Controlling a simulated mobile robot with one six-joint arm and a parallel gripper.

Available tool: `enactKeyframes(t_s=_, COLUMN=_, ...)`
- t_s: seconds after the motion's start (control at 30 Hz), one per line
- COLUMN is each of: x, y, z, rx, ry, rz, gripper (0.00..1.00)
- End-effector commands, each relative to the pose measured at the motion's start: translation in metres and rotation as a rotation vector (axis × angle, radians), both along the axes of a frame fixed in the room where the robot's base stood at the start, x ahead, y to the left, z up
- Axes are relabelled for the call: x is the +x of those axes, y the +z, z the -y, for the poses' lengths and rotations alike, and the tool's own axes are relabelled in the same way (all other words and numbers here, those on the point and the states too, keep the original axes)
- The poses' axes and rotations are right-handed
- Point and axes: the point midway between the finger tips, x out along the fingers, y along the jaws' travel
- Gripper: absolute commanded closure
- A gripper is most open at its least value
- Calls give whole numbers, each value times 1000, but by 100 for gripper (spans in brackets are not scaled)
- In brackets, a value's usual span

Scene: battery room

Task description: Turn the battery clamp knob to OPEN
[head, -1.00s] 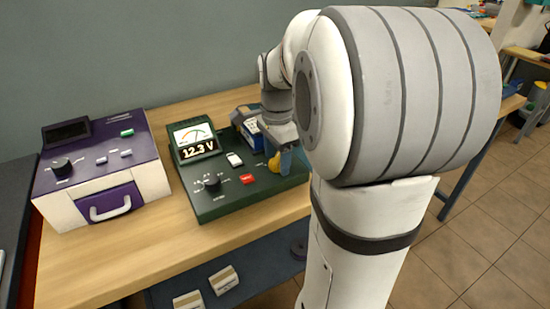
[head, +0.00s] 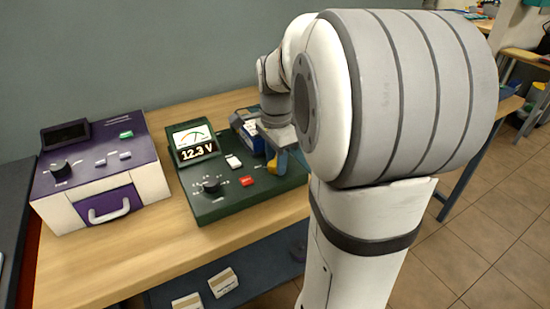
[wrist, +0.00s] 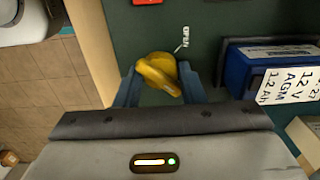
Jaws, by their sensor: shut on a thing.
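The yellow clamp knob (wrist: 158,72) sits on the dark green tester panel (head: 222,205). In the wrist view its bar lies tilted, running from upper left to lower right, and a white OPEN label (wrist: 185,38) with a tick mark is above and right of it. My gripper (wrist: 160,85) has its two blue fingers on either side of the knob and is shut on it. In the head view my gripper (head: 284,160) comes down on the panel's right side, and the knob (head: 273,165) is partly hidden by it. A blue 12 V AGM battery (wrist: 262,70) lies to the knob's right.
The tester's meter (head: 193,140) reads 12.3 V. A black dial (head: 211,185) and red button (head: 247,181) are on the panel. A purple and white device (head: 100,170) stands left on the wooden bench (head: 110,265). Boxes (head: 223,282) lie on the shelf below.

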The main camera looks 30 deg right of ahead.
Motion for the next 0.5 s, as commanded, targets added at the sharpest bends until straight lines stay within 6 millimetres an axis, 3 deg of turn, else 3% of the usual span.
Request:
enactKeyframes(t_s=0.27, x=0, y=1, z=0, rx=0, ry=90, rz=-1, gripper=87)
enactKeyframes(t_s=0.5, x=0, y=2, z=0, rx=1, ry=275, rz=-2, gripper=87)
